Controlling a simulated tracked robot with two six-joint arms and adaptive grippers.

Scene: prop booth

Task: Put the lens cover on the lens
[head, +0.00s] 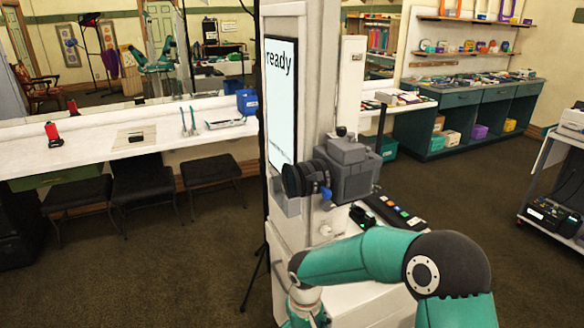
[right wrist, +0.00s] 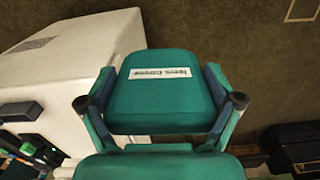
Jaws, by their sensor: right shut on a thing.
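A grey box-shaped camera (head: 346,172) is mounted beside a white column in the head view. Its black lens (head: 300,179) faces left, and its front is seen only edge-on. My right gripper (right wrist: 163,101) shows in the right wrist view with its two fingers spread to either side of a teal, rounded block with a white label, which I take for the lens cover (right wrist: 165,88). The label's print is blurred. The fingers are shut on its sides. In the head view my right arm bends down in front of the camera, with its fingers out of sight. My left gripper is not in view.
The white column carries a screen (head: 280,100) reading "ready". A panel with coloured buttons (head: 388,212) lies right of the camera. A white counter (head: 85,160) with stools runs along the left. Open floor lies between.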

